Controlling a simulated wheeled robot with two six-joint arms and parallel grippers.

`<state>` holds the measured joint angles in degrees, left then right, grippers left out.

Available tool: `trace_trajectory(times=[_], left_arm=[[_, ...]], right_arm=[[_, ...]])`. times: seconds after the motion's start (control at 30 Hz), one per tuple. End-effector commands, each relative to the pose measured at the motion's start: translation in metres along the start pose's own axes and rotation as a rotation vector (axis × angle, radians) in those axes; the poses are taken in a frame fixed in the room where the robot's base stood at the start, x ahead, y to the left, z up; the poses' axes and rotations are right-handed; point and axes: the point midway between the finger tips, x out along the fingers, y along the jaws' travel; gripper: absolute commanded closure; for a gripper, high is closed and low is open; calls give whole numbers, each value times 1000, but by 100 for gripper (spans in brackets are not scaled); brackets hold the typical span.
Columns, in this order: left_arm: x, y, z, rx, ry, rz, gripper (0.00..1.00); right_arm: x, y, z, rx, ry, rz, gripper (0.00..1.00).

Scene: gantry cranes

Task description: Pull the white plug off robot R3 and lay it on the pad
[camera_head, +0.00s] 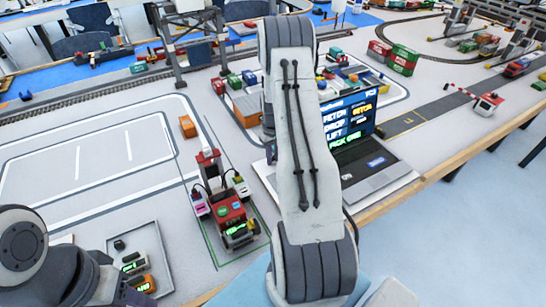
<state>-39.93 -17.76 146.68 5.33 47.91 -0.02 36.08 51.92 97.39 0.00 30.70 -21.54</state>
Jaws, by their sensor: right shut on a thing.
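A small red and black machine (230,212) stands left of centre inside a thin green outline on the floor mat. It has a red upright at its back, pale boxes at its sides and thin black cables. I cannot read a name on it or single out the white plug. My right arm crosses the middle of the view and covers much behind it. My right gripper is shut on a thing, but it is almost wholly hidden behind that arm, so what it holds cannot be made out. My left arm enters at bottom left; its gripper cannot be made out.
A grey tray (158,262) with several small lit modules lies at lower left. An open laptop (385,180) stands right of my right arm. An orange block (187,126) sits behind the machine. The white-lined mat at left is mostly clear. The table's wooden edge (440,173) runs along the right.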

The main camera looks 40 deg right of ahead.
Motion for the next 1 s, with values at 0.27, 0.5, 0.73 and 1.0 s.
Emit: trace_trajectory(times=[0.27, 0.5, 0.73, 1.0], left_arm=[[2, 0, 0, 0, 0, 0, 50], [2, 0, 0, 0, 0, 0, 50], [3, 0, 0, 0, 0, 0, 50], [8, -1, 0, 0, 0, 0, 50]], right_arm=[[3, 0, 0, 0, 0, 0, 75], [3, 0, 0, 0, 0, 0, 44], [-2, 0, 0, 0, 1, 1, 44], [-48, 0, -1, 0, 5, 2, 44]])
